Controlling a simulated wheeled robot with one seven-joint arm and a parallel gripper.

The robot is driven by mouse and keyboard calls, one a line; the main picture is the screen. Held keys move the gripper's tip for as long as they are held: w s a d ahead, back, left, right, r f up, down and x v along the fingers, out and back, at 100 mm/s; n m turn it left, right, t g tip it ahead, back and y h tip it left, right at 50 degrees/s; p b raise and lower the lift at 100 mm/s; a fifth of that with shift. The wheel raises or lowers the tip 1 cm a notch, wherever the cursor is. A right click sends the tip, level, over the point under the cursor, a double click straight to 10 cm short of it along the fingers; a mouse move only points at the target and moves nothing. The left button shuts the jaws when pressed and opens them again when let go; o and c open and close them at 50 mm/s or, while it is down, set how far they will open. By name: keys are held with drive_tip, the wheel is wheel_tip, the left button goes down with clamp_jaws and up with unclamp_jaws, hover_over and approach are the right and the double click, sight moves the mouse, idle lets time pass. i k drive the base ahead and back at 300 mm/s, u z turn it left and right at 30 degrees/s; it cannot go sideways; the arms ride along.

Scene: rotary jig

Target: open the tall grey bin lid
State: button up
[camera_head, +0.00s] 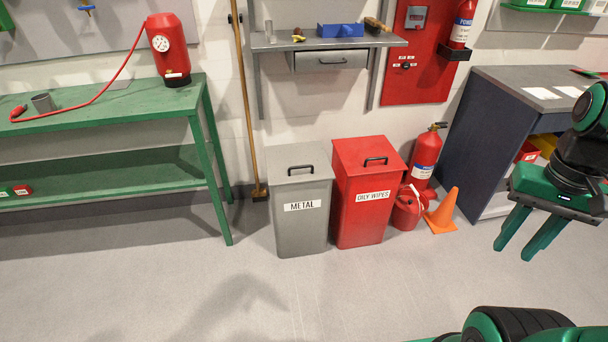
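The tall grey bin (301,225) stands on the floor against the wall, with a white label reading METAL. Its grey lid (299,156) is shut and has a dark handle (301,170) on top near the front. My gripper (523,246) is at the right side of the view, well right of the bin and apart from everything. Its two green fingers point down with a gap between them, open and empty.
A red bin (361,220) labelled OILY WIPES stands close at the grey bin's right. Beyond it are a red can (405,212), an extinguisher (425,160) and an orange cone (443,213). A broom (246,100) and green bench (130,108) are left. The front floor is clear.

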sight(291, 163)
drive_tip(key=u, duration=0.55)
drive_tip(key=i, duration=1.3)
drive_tip(key=z, duration=0.4)
